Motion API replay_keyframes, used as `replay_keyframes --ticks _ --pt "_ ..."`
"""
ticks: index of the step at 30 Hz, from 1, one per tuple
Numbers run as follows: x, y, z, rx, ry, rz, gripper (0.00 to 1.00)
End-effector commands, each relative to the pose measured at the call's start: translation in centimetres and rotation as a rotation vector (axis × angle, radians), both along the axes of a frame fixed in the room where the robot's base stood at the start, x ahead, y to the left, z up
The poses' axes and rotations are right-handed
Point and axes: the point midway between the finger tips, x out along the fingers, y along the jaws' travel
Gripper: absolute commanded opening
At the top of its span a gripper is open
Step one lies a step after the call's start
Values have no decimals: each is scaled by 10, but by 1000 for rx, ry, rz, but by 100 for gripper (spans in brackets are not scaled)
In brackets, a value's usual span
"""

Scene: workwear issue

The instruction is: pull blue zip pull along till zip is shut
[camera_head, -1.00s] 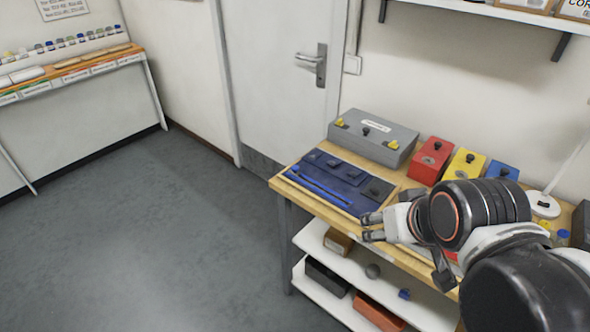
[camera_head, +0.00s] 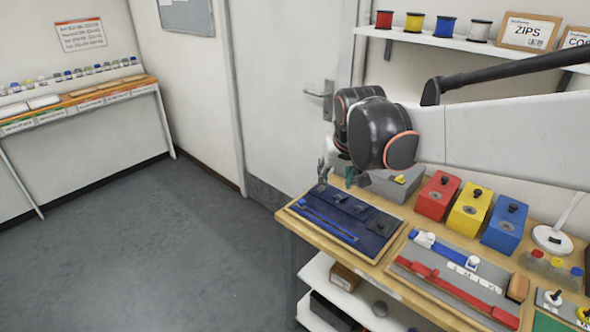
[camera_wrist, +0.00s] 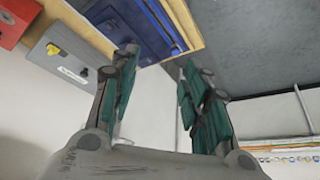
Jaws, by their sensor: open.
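A grey board (camera_head: 407,264) on the bench bears a blue strip (camera_head: 448,252) with white-and-blue pieces at its ends, and a red strip (camera_head: 447,283). A navy panel (camera_head: 350,212) to the left carries another thin blue strip (camera_head: 323,223). My gripper (camera_head: 337,172) is open and empty above the panel's back edge, left of the grey board. In the wrist view its green-padded fingers (camera_wrist: 158,60) are apart with nothing between them.
A grey box (camera_head: 385,188) is close behind my gripper, partly hidden. Red (camera_head: 436,198), yellow (camera_head: 468,210) and blue (camera_head: 503,226) boxes line the back of the bench. A wall shelf (camera_head: 430,40) holds spools. Open floor (camera_head: 180,250) lies left.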

Motion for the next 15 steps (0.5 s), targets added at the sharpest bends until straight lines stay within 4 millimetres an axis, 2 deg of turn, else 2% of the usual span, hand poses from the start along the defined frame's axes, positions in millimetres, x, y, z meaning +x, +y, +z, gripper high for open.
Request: replay_keyframes --ticks 1,3,9,15 --pt "17 7 -7 -1 9 2 42" --pt "38 16 -16 -2 20 0 42" --pt "92 43 -52 -5 52 -1 42" --pt "123 62 -82 -10 74 -4 42"
